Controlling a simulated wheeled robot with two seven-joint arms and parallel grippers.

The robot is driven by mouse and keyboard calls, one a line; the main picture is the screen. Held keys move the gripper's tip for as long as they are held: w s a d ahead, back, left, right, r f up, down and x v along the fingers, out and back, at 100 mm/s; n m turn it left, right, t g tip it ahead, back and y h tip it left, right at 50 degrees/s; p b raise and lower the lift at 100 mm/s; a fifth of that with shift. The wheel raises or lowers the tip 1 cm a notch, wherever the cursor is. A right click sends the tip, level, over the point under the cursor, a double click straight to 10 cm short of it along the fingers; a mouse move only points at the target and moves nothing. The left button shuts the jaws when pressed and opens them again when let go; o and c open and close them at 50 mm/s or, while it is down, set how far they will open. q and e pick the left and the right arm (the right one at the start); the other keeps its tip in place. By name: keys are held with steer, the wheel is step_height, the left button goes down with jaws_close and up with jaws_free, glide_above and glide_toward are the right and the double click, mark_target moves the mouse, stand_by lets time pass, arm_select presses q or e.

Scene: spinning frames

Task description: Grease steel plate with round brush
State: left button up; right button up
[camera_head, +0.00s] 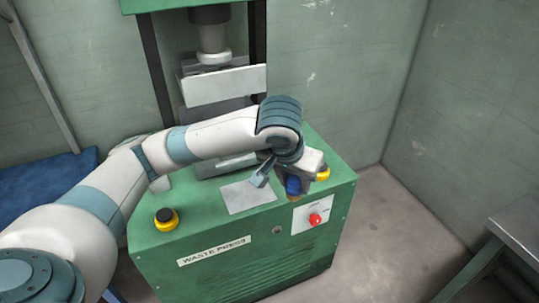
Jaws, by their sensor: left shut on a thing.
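A flat grey steel plate (240,200) lies on the green top of the press, in front of the press column. My left arm reaches in from the left across the press, and its gripper (284,180) points down just right of the plate. It is shut on a small blue thing with a brownish lower end, which looks like the round brush (293,186). The brush is mostly hidden by the gripper, and I cannot tell whether its tip touches anything. My right gripper is out of view.
The green waste press (215,265) carries a yellow-and-black button (166,216), another yellow button (323,174) and a red button (315,219). Its pale press block (225,85) hangs behind my arm. A grey table (520,225) stands at right. Floor between is clear.

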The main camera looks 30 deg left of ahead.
arm_select(q)
steer(key=shift+w+r, duration=0.1)
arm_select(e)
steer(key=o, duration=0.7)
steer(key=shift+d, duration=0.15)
arm_select(q)
steer(key=shift+w+d+p, duration=0.1)
steer(key=shift+w+p, duration=0.2)
steer(key=w+a+f+n+p, duration=0.1)
steer(key=w+a+p, duration=0.25)
steer(key=w, duration=0.35)
steer(key=w+a+f+n+p, duration=0.1)
steer(key=w+a+p, duration=0.1)
steer(key=w+p, duration=0.45)
steer(key=w+a+f+n+y+p, duration=0.1)
steer(key=w+a+f+p, duration=0.3)
steer(key=a+f, duration=0.6)
steer(key=shift+w+a+f+p, duration=0.15)
steer(key=shift+a+f+p, duration=0.3)
steer(key=shift+a, duration=0.75)
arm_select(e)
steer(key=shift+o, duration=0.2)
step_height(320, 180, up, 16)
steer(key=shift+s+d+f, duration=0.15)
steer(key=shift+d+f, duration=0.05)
arm_select(q)
steer(key=shift+r, duration=0.15)
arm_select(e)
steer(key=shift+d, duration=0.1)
